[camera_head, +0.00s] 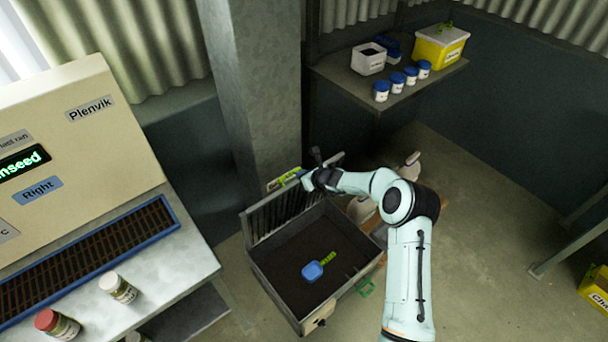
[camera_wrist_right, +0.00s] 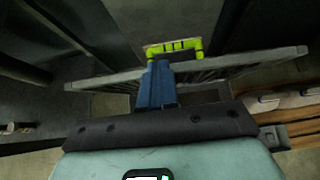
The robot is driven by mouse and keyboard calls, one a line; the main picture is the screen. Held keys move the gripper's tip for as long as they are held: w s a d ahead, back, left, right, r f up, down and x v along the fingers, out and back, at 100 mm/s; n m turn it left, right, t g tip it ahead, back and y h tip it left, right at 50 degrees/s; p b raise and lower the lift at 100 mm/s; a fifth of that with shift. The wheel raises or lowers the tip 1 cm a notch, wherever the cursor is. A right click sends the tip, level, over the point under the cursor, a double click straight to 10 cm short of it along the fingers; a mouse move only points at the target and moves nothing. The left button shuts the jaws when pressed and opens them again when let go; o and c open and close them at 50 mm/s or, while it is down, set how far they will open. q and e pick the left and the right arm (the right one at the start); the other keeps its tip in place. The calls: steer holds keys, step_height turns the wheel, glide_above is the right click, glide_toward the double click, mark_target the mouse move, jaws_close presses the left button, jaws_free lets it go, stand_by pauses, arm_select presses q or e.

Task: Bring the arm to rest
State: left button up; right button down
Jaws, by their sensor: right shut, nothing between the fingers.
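My right arm reaches in from the lower right of the head view, and its gripper (camera_head: 308,180) is at the back edge of the metal bin (camera_head: 312,318). In the right wrist view the blue fingers (camera_wrist_right: 158,84) are shut and empty. Their tips are close to a green handle (camera_wrist_right: 175,47) on the raised grate lid (camera_wrist_right: 245,64); I cannot tell whether they touch it. The lid (camera_head: 285,212) stands open at the back of the bin. My left gripper is not in view.
A blue scoop (camera_head: 312,271) with a green handle lies on dark material in the bin. A concrete pillar (camera_head: 256,90) stands behind. The Plenvik machine (camera_head: 85,150) and jars are at left. A shelf (camera_head: 345,78) with tubs is at back right.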

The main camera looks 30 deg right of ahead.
steer(key=shift+s+r, duration=0.25)
steer(key=shift+r, duration=0.3)
steer(key=shift+s+r, duration=0.2)
steer(key=shift+r, duration=0.3)
steer(key=shift+f, duration=0.1)
steer(key=s+a+f+n+g+y, duration=0.2)
steer(key=s+a+f+n+g, duration=0.5)
steer(key=s+a+f+n, duration=0.9)
steer(key=s+a+f+n+g, duration=0.1)
steer(key=s+a+n, duration=0.3)
steer(key=s, duration=0.5)
steer(key=s+a+f+n+g, duration=0.2)
steer(key=s+n, duration=0.4)
steer(key=s, duration=0.3)
steer(key=s+a+f+n+g, duration=0.1)
steer(key=s+a+n, duration=0.4)
steer(key=s, duration=0.4)
steer(key=shift+s+a+f+g+y, duration=0.15)
steer(key=shift+a+f+g+y, duration=0.2)
steer(key=shift+f+g+y, duration=0.05)
